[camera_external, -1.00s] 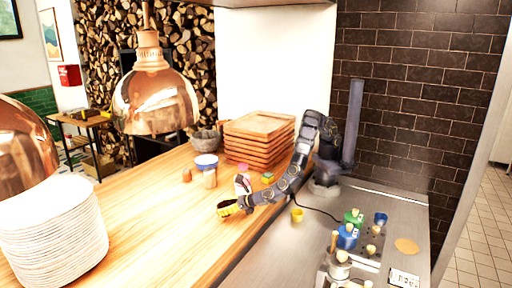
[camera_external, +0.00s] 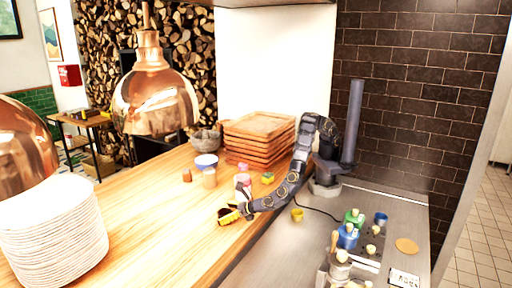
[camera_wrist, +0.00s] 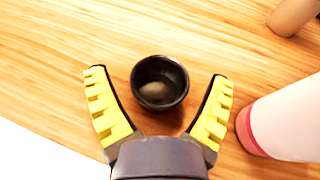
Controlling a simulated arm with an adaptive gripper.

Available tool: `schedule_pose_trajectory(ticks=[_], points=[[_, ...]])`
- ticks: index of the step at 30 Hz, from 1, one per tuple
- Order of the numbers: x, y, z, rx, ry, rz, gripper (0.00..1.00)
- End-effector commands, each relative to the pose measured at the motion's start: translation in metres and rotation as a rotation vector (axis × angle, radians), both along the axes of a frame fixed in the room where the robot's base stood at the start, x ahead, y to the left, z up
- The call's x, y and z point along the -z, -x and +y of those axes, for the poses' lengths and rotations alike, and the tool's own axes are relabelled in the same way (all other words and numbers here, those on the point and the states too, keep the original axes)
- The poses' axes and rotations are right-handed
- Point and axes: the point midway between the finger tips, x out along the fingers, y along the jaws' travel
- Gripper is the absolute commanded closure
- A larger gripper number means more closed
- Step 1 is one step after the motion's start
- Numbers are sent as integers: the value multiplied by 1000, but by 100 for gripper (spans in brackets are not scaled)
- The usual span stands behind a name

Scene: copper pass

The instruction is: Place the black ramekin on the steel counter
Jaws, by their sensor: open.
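The black ramekin (camera_wrist: 160,83) stands upright on the wooden counter in the wrist view, between and slightly ahead of my spread yellow fingers. Something pale shows inside it; I cannot tell if it is contents or a reflection. My gripper (camera_wrist: 158,76) is open, with a visible gap on each side of the ramekin. In the external view my gripper (camera_external: 230,217) is low over the wooden counter near its front edge, and the ramekin shows small and dark, partly hidden by the fingers. The steel counter (camera_external: 268,248) lies to the right of the wooden one.
A white and pink bottle (camera_wrist: 285,122) stands close to the right finger. A stack of wooden trays (camera_external: 258,140), a blue-rimmed bowl (camera_external: 206,161) and a plate stack (camera_external: 52,235) are on the wood.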

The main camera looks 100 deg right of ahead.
Motion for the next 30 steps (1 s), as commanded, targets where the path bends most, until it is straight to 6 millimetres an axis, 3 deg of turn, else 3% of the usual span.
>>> schedule_pose_trajectory(ticks=[4, 14, 15, 30], points=[[-6, 10, 7, -4, 1, -4, 17], [-26, 57, 25, -3, 1, -2, 17], [-27, 60, 26, -2, 1, -1, 10], [-30, 67, 29, 0, 0, 0, 8]])
